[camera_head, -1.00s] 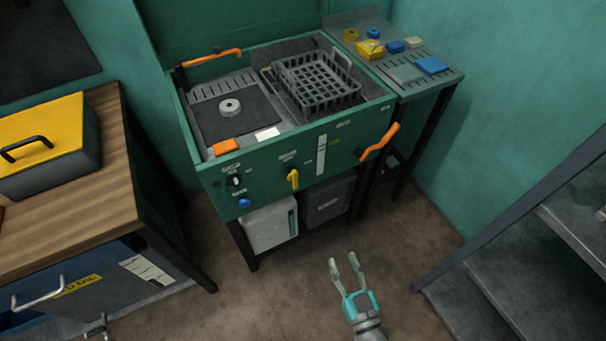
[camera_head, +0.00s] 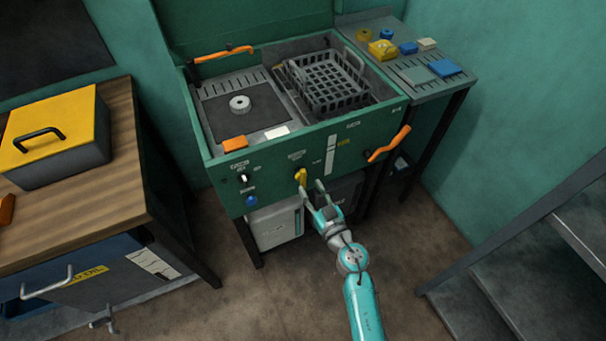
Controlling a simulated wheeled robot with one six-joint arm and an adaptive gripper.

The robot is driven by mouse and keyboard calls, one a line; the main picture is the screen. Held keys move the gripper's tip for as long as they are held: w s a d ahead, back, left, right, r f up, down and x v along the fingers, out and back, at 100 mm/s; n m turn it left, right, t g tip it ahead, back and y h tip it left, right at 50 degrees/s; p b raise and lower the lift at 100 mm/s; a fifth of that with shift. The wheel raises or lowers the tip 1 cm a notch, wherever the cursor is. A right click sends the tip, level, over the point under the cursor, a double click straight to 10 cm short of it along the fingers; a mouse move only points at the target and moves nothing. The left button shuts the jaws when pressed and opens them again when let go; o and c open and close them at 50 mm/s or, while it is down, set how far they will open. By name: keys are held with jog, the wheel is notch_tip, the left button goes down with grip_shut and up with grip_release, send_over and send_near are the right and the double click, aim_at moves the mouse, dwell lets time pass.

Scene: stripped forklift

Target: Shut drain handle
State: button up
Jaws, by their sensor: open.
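An orange lever (camera_head: 389,144) slants at the right end of the same panel; I cannot read which of the two is marked as the drain. My gripper (camera_head: 312,188) is open and empty in front of the panel, its fingertips just right of and below the yellow handle. One finger appears very close to the handle; I cannot tell whether it touches.
The basin holds a grey basket (camera_head: 327,84). A wooden bench (camera_head: 110,189) with a yellow-lidded box (camera_head: 55,135) stands left, grey shelving (camera_head: 530,262) right. The floor (camera_head: 425,245) between is clear.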

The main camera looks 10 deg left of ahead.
aim_at(304, 177)
jog(key=shift+x, duration=3.2)
grip_shut()
